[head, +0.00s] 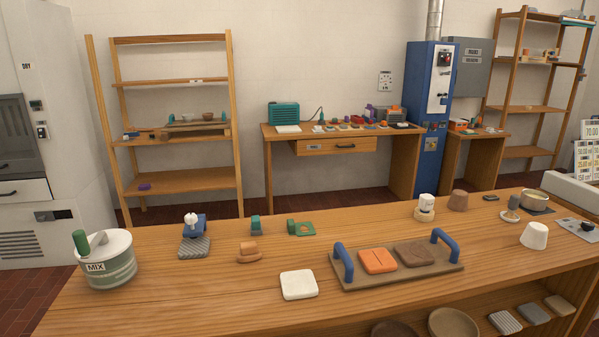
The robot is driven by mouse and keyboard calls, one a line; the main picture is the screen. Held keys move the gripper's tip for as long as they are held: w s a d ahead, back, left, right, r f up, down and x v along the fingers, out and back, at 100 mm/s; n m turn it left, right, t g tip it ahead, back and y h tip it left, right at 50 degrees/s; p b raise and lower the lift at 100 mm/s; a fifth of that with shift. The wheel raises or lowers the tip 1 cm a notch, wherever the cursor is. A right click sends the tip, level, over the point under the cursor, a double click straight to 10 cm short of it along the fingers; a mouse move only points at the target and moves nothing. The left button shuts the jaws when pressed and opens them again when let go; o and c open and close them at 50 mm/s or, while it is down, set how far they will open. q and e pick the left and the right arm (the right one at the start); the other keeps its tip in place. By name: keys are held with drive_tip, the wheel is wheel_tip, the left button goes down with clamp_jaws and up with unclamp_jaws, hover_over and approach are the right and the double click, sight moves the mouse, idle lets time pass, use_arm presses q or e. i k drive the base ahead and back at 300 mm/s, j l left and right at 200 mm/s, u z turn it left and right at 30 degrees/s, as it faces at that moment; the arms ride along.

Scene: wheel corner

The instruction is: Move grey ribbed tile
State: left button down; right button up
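A grey ribbed tile (195,248) lies flat on the left part of the wooden workbench, just in front of a small blue stand with a white top (194,225). Another grey tile with ribs (505,322) lies on the shelf below the bench top at the lower right, beside a plain grey tile (533,314) and a beige tile (560,305). Neither of my grippers shows in the head view.
The wooden bench (200,300) spans the foreground. A tray with blue handles (440,277) holds an orange tile (377,261) and a brown tile (415,254). A white tile (298,285) lies left of it. A MIX bucket (108,262) stands at the left end.

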sight(189, 248)
drive_tip(key=i+j+z, duration=0.1)
drive_tip(key=j, duration=0.2)
drive_tip(key=i+j+z, duration=0.1)
drive_tip(key=j, duration=0.25)
drive_tip(key=i+j+z, duration=0.1)
drive_tip(key=j, duration=0.25)
drive_tip(key=i+j+z, duration=0.1)
drive_tip(key=j, duration=0.25)
drive_tip(key=i+j, duration=0.2)
drive_tip(key=i, duration=0.35)
